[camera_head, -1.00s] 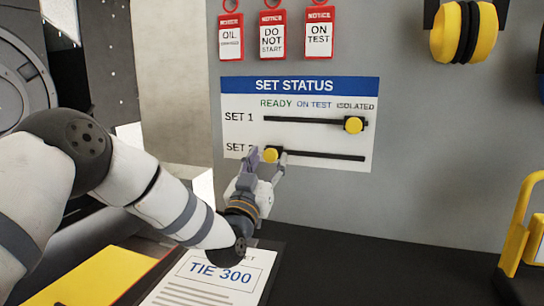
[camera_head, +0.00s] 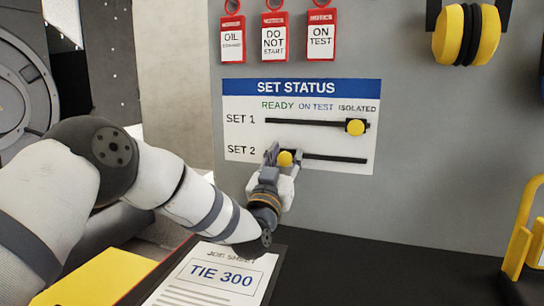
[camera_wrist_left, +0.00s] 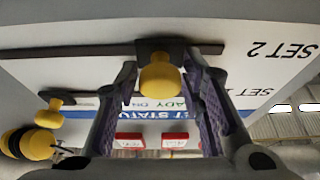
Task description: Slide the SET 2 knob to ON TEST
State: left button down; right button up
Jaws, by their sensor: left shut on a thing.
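The yellow SET 2 knob (camera_head: 285,158) sits on its black slot in the SET STATUS panel (camera_head: 240,137), a little right of below READY and left of below ON TEST. My left gripper (camera_head: 284,157) is shut on it, a finger on each side. In the left wrist view, the picture is upside down; the knob (camera_wrist_left: 160,76) and its dark base lie between the two fingertips (camera_wrist_left: 162,62). The SET 1 knob (camera_head: 355,127) is under ISOLATED and also shows in the wrist view (camera_wrist_left: 48,112). My right gripper is not in view.
Red tags, OIL (camera_head: 233,40), DO NOT START (camera_head: 274,37) and ON TEST (camera_head: 321,35), hang above the panel. Yellow ear defenders (camera_head: 448,35) hang at upper right. A TIE 300 sheet (camera_head: 222,275) lies below my arm. The SET 2 slot is clear to the knob's right.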

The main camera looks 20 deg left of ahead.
aim_at(314, 149)
pick_arm(q)
jog(key=d, duration=0.6)
jog(key=shift+s, duration=0.1)
jog(key=c, duration=1.3)
grip_release()
jog(key=shift+a, duration=0.1)
jog(key=shift+s+f, duration=0.1)
jog(key=v, duration=1.2)
